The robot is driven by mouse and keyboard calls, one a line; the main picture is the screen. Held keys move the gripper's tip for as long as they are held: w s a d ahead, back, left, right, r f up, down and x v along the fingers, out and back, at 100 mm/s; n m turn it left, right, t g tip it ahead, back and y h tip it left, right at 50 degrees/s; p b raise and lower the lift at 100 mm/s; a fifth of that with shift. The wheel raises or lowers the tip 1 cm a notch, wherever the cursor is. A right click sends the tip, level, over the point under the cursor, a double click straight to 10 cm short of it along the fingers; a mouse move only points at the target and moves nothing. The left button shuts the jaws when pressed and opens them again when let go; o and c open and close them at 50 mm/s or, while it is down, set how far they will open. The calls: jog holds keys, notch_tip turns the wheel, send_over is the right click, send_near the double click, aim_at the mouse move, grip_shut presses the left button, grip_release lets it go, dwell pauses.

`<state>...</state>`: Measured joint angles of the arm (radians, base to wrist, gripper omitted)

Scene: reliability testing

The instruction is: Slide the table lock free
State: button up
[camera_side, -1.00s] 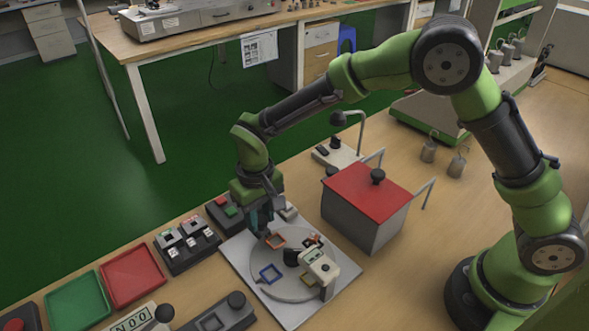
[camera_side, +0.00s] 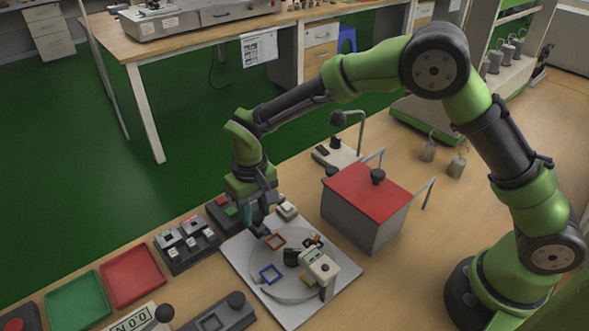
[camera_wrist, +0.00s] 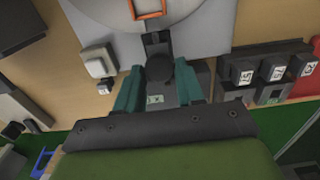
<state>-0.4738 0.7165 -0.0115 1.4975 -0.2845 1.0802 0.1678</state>
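The round turntable disc (camera_side: 290,285) sits on a white base plate (camera_side: 322,243), with small coloured square frames on it. In the wrist view its grey edge (camera_wrist: 195,22) shows at the top. A dark slide with a round black knob (camera_wrist: 159,69), which looks like the table lock, lies at the disc's edge. My gripper (camera_wrist: 160,92) is open, its two teal fingers wide apart. In the wrist view the knob appears between the fingers, without visible contact. In the side view my gripper (camera_side: 257,222) is low at the plate's far edge and hides the lock.
A white-topped block (camera_side: 287,209) stands close beside my gripper. A red-lidded box (camera_side: 368,190) stands to the right. A gauge-like post (camera_side: 322,268) rises over the disc.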

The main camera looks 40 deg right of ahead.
aim_at(262, 218)
jog(key=shift+o, duration=0.7)
jog(key=shift+r, duration=2.5)
jog(key=shift+s+d+f, duration=0.15)
jog(key=shift+s+f, duration=0.05)
jog(key=shift+s, duration=0.25)
jog(key=shift+s+d+f, duration=0.15)
jog(key=shift+s+f, duration=0.05)
jog(key=shift+s, duration=0.2)
jog(key=s+d+r+m+t+y, duration=0.2)
jog(key=s+d+r+m+t, duration=0.2)
jog(key=s+d+r, duration=1.2)
jog(key=s+d+t, duration=0.2)
jog(key=t, duration=0.1)
jog(key=shift+s+r, duration=0.25)
